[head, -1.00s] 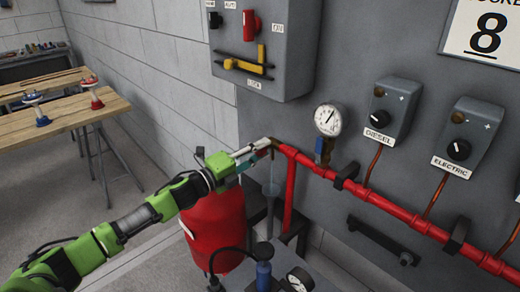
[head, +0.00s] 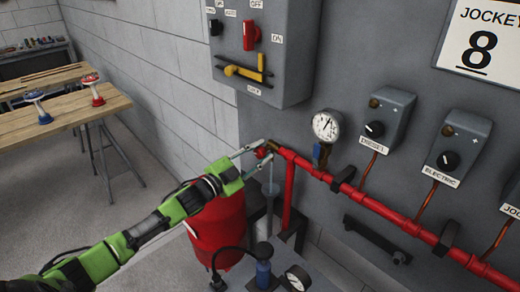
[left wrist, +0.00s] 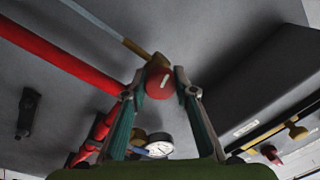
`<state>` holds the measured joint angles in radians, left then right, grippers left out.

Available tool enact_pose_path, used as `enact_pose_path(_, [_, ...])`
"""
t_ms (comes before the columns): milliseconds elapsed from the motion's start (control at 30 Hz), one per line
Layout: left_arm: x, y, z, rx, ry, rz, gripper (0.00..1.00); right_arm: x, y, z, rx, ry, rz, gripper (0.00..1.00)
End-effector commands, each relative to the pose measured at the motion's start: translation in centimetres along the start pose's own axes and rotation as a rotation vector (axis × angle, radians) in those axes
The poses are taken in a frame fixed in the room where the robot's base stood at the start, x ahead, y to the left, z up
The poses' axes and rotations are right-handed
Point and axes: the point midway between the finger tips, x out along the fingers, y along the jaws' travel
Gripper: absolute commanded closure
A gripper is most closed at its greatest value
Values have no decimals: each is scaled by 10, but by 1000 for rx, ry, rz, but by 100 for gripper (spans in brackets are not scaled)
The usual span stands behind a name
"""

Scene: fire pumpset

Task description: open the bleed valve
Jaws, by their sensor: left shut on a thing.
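The bleed valve's small red knob (head: 262,153) sits at the left end of the red wall pipe, by a brass end piece (head: 274,145). In the left wrist view the knob (left wrist: 159,84) is round and red with a small pale label, in front of the brass fitting (left wrist: 139,51). My left gripper (head: 266,151) has one finger on each side of the knob and is shut on it. In the left wrist view its two fingertips (left wrist: 159,91) flank the knob. My right gripper is not in view.
The red pipe (head: 372,204) runs right along the grey wall. A pressure gauge (head: 326,126) on a blue valve (head: 320,155) stands just right of the knob. A grey control box (head: 262,50) hangs above. A red tank (head: 217,232) stands below my arm.

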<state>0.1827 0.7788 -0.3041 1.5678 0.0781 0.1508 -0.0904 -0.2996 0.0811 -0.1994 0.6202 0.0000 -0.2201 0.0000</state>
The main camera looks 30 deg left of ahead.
Motion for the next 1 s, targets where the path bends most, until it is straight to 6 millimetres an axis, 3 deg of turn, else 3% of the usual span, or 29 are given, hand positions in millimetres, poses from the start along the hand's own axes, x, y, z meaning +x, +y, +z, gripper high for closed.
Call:
enact_pose_path(600, [0,-3,-1,-549,-40,-21,95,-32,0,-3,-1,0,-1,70])
enact_pose_path(1000, [0,-2,0,-735,-54,-28,95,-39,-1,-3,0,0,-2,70])
